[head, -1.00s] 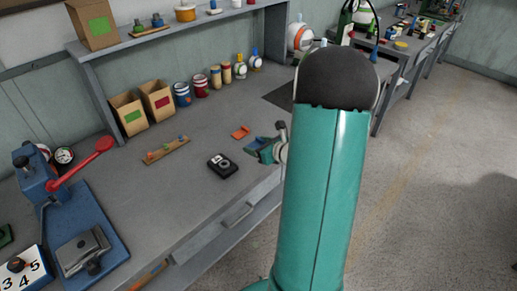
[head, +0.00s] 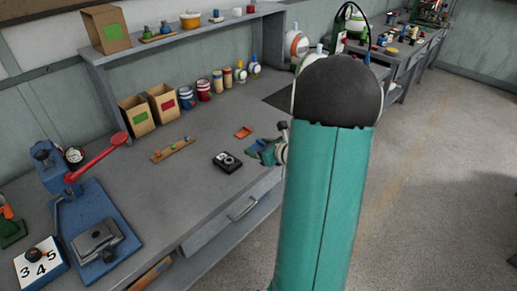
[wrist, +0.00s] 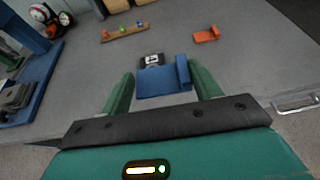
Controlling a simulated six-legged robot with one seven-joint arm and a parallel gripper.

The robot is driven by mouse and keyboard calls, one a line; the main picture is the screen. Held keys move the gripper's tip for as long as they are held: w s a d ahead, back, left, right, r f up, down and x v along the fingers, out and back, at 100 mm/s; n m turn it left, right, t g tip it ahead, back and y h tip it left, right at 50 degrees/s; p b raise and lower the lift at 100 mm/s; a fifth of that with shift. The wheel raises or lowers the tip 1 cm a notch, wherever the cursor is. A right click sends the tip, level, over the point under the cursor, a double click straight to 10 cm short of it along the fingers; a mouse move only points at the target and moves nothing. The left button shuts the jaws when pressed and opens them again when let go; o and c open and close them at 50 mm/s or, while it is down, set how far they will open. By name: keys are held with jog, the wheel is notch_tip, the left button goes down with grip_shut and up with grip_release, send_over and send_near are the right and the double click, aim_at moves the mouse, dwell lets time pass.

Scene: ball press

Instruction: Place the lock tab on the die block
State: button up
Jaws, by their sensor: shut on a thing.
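My gripper (wrist: 160,84) is shut on a blue L-shaped piece (wrist: 163,81), which looks like the lock tab. Its green fingers are on either side of the piece, above the bench near its front edge. In the head view my gripper (head: 266,150) is small and partly hidden by my arm. A small black block with a pale round feature (head: 227,161) lies on the bench just left of the gripper; it may be the die block. In the wrist view this black block (wrist: 152,58) shows just beyond the held piece, which partly covers it. The two look apart.
An orange piece of similar shape (head: 243,132) lies behind the black block. A strip with coloured pegs (head: 172,149) is farther left. A blue press with a red lever (head: 98,166) stands at the left. The bench around the black block is clear.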

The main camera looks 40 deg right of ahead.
jog(key=shift+d+f, duration=0.1)
jog(key=shift+d, duration=0.1)
jog(key=shift+w+a, duration=0.15)
jog(key=shift+a, duration=0.05)
jog(key=w+a+n+y, duration=0.1)
jog(key=w+a, duration=0.2)
jog(key=a, duration=0.8)
jog(key=w+a+r+n+y, duration=0.1)
jog(key=w+a, duration=0.2)
jog(key=a, duration=0.7)
jog(key=w+a+n+y, duration=0.1)
jog(key=w+a, duration=0.2)
jog(key=a, duration=0.8)
jog(key=shift+a+r+g+y, duration=0.3)
jog(key=shift+g, duration=0.1)
jog(key=shift+d, duration=0.1)
